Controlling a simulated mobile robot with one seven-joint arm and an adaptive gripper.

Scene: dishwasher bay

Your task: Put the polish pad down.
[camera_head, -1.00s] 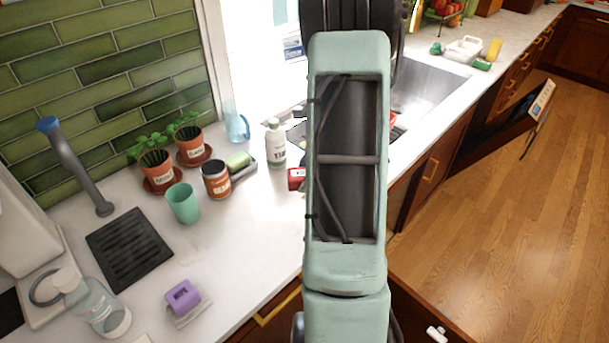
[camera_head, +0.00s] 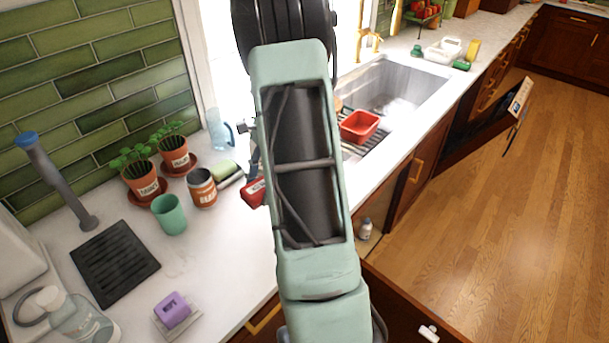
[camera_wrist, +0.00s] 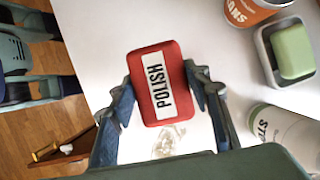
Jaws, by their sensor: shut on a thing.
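The polish pad (camera_wrist: 156,83) is a red block with a white label reading POLISH. In the wrist view my gripper (camera_wrist: 165,86) is shut on it, with one finger at each side. In the head view part of the red pad (camera_head: 253,192) shows at the left edge of my arm, over or on the white counter (camera_head: 215,240). My arm hides most of my gripper there. I cannot tell whether the pad touches the counter.
Near the pad are a labelled orange-brown can (camera_head: 202,188), a green sponge (camera_wrist: 294,52) in a grey holder, and a white bottle (camera_wrist: 282,128). A teal cup (camera_head: 169,214) stands further left. The sink (camera_head: 390,85) with a red tub (camera_head: 360,126) lies right.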

